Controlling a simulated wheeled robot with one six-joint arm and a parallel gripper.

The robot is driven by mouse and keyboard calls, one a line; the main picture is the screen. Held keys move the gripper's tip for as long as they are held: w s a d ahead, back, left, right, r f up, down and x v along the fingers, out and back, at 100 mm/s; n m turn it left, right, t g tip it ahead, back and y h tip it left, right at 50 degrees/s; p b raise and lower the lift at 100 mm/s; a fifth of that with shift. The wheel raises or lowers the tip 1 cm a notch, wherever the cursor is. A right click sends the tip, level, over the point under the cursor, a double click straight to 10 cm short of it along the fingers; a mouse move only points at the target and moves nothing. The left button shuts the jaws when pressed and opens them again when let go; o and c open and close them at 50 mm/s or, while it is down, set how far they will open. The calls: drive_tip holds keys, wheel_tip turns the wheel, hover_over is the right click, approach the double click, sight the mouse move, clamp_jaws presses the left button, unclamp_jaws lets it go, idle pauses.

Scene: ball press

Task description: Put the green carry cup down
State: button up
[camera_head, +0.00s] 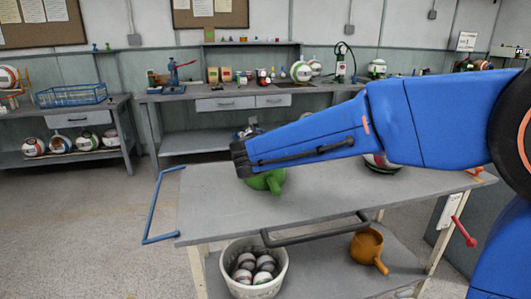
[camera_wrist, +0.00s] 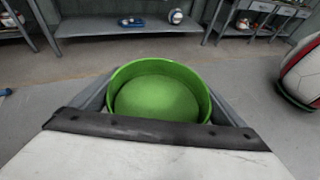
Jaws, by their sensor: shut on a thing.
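The green carry cup (camera_head: 268,181) is at the end of my arm, over the left part of the grey cart top (camera_head: 215,215). Part of it is hidden behind my arm in the head view. In the wrist view the cup (camera_wrist: 158,92) appears upright, with its open rim showing and only green inside. My gripper (camera_head: 244,158) is shut on the cup, with a finger along each side of it in the wrist view. I cannot tell whether the cup's base touches the cart top.
A ball (camera_head: 382,162) sits on the cart top behind my arm; it also shows at right in the wrist view (camera_wrist: 304,72). The front and left cart top are clear. Below are a white bucket of balls (camera_head: 272,285) and an orange cup (camera_head: 366,246). A blue handle (camera_head: 153,205) juts left.

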drive_tip(key=shift+f, duration=0.1)
drive_tip(key=o, duration=0.8)
drive_tip(key=shift+c, duration=0.2)
drive_tip(key=shift+s+r, duration=0.15)
drive_tip(key=shift+r, duration=0.05)
drive_tip(key=v, duration=1.1)
drive_tip(key=shift+s, duration=0.35)
drive_tip(key=shift+r, duration=0.1)
